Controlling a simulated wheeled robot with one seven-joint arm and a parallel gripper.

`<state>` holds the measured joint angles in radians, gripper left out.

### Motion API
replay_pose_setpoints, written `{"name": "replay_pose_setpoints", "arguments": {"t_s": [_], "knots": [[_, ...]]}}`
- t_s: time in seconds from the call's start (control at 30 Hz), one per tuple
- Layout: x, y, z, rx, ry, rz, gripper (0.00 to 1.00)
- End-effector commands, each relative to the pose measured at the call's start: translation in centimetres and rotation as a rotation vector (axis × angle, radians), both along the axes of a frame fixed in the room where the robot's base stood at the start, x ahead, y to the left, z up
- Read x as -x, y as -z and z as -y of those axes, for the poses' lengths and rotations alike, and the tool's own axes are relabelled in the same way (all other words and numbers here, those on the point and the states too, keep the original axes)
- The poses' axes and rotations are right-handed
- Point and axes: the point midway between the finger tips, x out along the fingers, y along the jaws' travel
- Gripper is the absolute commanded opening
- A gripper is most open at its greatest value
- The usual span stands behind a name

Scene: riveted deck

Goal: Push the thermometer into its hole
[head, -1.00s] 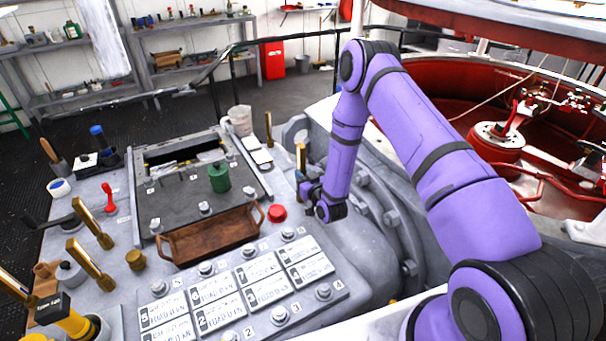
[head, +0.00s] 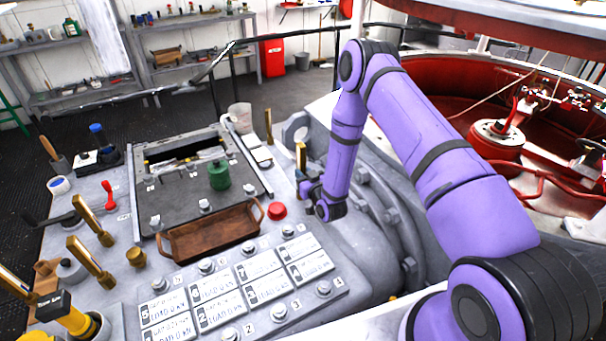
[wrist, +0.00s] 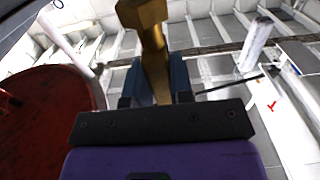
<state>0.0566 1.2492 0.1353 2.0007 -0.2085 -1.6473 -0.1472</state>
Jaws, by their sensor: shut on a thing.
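My gripper (head: 306,186) is low beside the grey machine housing, at the right end of the console. It is shut on the brass thermometer (head: 301,158), which stands nearly upright above the fingers in the head view. In the wrist view the thermometer's brass body (wrist: 152,45) sits between the two blue-grey fingers of the gripper (wrist: 155,80) and runs out of the top of the picture. The thermometer's lower end and its hole are hidden, so I cannot tell how deep it sits.
Another brass fitting (head: 268,126) stands behind the thermometer. A red button (head: 277,210) and a wooden tray (head: 212,238) lie to the left on the console. Several brass handles stand at far left. The big round grey housing (head: 375,235) is close on the right.

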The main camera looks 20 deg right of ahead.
Motion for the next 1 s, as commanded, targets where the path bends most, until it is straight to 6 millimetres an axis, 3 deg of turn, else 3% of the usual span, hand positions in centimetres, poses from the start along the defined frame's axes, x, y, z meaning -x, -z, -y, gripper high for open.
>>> {"name": "replay_pose_setpoints", "arguments": {"t_s": [1.0], "knots": [[0.07, 0.92, 0.00, 0.000, 0.000, 0.001, 0.00]]}}
